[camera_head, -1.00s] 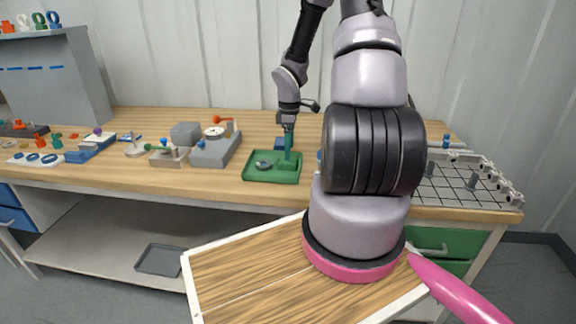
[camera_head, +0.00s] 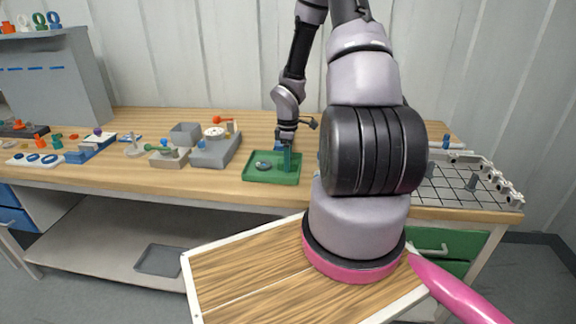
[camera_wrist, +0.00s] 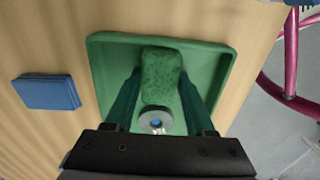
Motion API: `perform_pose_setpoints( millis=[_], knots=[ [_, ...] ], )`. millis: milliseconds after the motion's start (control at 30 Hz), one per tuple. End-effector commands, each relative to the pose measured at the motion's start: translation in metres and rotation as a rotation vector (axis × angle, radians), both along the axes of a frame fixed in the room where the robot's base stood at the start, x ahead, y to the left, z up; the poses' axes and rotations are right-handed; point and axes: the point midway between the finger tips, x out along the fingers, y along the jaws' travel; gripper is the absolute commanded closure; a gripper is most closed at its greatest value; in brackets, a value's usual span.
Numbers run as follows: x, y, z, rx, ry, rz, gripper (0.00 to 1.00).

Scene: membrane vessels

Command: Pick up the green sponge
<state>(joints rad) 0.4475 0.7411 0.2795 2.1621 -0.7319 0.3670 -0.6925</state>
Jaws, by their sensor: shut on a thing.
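The green sponge (camera_wrist: 162,66) is a rough green block in the wrist view, lying inside the green tray (camera_wrist: 232,62). My gripper (camera_wrist: 161,84) has its two dark green fingers against the left and right sides of the sponge, shut on it. In the head view my gripper (camera_head: 287,162) points down into the green tray (camera_head: 270,181) on the workbench. The sponge cannot be told apart from the fingers and tray there. I cannot tell whether the sponge is clear of the tray floor.
A grey ring-shaped part (camera_wrist: 153,121) lies in the tray near the sponge. A blue block (camera_wrist: 48,92) lies on the bench beside the tray.

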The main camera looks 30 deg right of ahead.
Motion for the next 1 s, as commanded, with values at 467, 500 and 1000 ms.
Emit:
perform_pose_setpoints(
  millis=[467,500,1000],
  knots=[
    [0.001,-0.001,0.057,-0.002,-0.005,-0.003,1.0],
    [0.001,-0.001,0.065,-0.002,-0.005,-0.003,1.0],
    [0.0,0.0,0.1,0.001,0.001,0.0,1.0]
  ],
)
